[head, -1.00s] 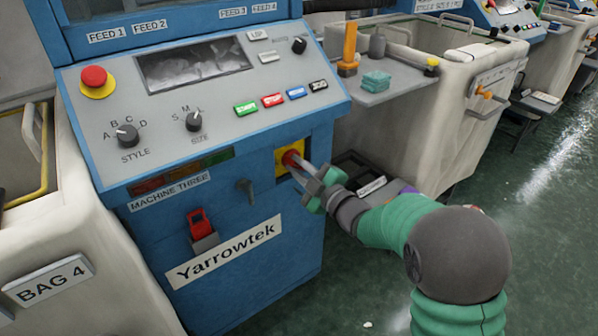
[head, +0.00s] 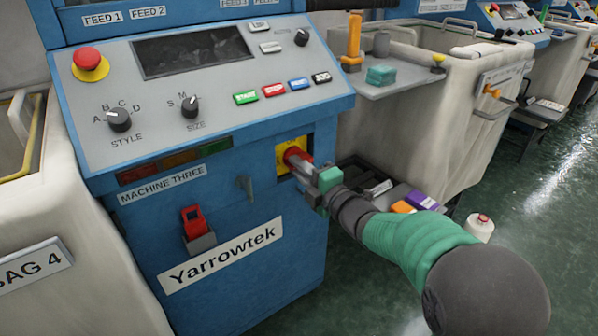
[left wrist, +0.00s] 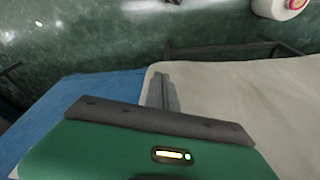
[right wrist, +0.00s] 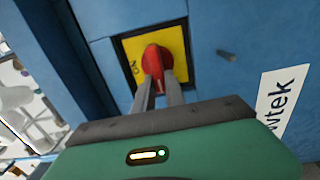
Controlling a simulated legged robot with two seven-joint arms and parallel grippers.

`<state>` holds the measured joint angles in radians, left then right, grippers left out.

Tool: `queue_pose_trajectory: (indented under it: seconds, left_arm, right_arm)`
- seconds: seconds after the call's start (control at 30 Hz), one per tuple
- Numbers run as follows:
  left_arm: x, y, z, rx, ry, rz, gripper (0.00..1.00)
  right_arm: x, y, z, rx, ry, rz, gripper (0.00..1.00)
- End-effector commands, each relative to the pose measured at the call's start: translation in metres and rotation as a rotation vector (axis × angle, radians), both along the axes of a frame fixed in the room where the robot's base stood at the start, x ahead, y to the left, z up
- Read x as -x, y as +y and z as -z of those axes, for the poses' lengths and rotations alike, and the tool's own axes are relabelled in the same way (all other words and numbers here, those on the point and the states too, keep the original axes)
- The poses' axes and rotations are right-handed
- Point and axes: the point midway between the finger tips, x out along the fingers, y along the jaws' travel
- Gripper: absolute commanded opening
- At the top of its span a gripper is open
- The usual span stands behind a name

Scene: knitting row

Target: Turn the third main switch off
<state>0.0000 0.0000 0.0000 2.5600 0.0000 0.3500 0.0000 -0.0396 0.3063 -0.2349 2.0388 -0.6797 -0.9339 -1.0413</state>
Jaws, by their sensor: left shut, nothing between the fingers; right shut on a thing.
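The main switch is a red rotary knob (head: 294,157) on a yellow plate (head: 281,160), set in the blue front of the cabinet marked MACHINE THREE (head: 163,185). My right gripper (head: 306,168) is at the knob with its fingers shut on it. In the right wrist view the red knob (right wrist: 153,64) sits between the two fingertips (right wrist: 158,82), with "ON" lettering to its left on the plate. My left gripper shows only in the left wrist view (left wrist: 161,85), shut and empty, over a pale surface and a blue edge.
A grey hook (head: 245,188) and a red latch (head: 194,222) are on the cabinet front, left of the switch. The sloped panel above holds a red stop button (head: 88,61). A side shelf (head: 390,84) juts out at right, above a low tray of coloured boxes (head: 420,201).

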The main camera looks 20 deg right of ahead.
Motion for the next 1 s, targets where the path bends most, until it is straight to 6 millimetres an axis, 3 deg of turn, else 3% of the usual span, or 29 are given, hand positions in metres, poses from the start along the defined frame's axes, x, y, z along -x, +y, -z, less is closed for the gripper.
queue_pose_trajectory:
  seconds: [0.47,0.5,0.63,1.0]
  left_arm:
    - [0.0,0.0,0.0018,0.0,0.0,0.0,0.0]
    - [0.0,0.0,0.0018,0.0,0.0,0.0,0.0]
    - [0.0,0.0,0.0018,0.0,0.0,0.0,0.0]
    - [0.0,0.0,-0.0008,0.0,0.0,0.0,0.0]
  right_arm:
    - [0.0007,0.0037,0.0057,0.018,0.005,-0.008,0.0]
    - [0.0007,0.0037,0.0058,0.018,0.005,-0.008,0.18]
    - [0.0006,0.0032,0.0049,0.016,0.004,-0.007,0.35]
    - [0.0043,-0.0006,0.0006,0.014,-0.002,-0.002,0.37]
